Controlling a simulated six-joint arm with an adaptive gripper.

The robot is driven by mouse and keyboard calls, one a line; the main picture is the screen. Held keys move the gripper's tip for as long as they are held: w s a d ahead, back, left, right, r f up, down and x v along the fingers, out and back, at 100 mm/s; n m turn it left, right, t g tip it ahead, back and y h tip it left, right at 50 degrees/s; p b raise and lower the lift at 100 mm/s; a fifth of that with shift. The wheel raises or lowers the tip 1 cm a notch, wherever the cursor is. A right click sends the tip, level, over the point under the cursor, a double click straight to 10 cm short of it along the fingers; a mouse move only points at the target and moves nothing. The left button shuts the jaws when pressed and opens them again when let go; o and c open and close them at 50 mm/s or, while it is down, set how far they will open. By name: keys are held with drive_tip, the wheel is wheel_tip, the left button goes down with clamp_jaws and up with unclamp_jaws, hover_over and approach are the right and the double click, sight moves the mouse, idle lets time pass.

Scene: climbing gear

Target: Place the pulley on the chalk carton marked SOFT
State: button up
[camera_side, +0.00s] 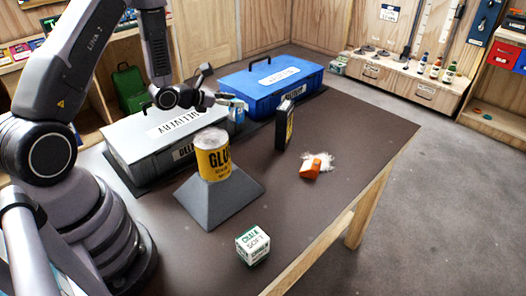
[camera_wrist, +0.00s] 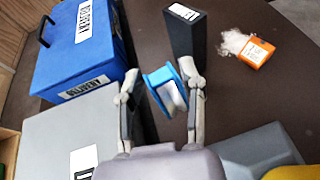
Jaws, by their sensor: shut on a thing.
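The blue pulley (camera_wrist: 166,88) with a pale middle sits between the fingertips of my gripper (camera_wrist: 160,80) in the wrist view. My gripper (camera_side: 222,99) is shut on it; in the side view the pulley (camera_side: 237,109) is held near the grey and blue cases, partly hidden by the fingers. The chalk carton marked SOFT (camera_side: 253,245) is a small white and green box at the near edge of the table. It stands upright, well apart from my gripper, with its top clear. It is not seen in the wrist view.
A yellow glue can (camera_side: 212,158) stands on a grey sloped block (camera_side: 218,196) between my gripper and the carton. A black upright box (camera_side: 284,125) and an orange box (camera_side: 311,166) with white powder are right. Grey (camera_side: 125,139) and blue (camera_side: 258,84) delivery cases stand behind.

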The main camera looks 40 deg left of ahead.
drive_tip(key=d+r+m+h, duration=0.1)
drive_tip(key=d+r, duration=0.4)
drive_tip(key=r, duration=0.3)
drive_tip(key=d+r+h, duration=0.1)
drive_tip(key=d+r, duration=0.3)
drive_tip(key=r, duration=0.3)
hover_over(230, 115)
drive_tip(key=d, duration=0.4)
wheel_tip(230, 115, down, 8)
drive_tip(key=shift+m, duration=0.4)
drive_tip(key=s+a+f, duration=0.1)
drive_tip(key=f, duration=0.2)
drive_tip(key=s+a+f, duration=0.2)
drive_tip(key=f, duration=0.1)
drive_tip(key=s+a+f, duration=0.1)
drive_tip(key=a+f, duration=0.1)
drive_tip(key=f, duration=0.1)
drive_tip(key=shift+s+a, duration=0.15)
drive_tip(key=shift+a, duration=0.05)
wheel_tip(230, 115, down, 10)
drive_tip(key=shift+f, duration=0.15)
drive_tip(key=o, duration=1.2)
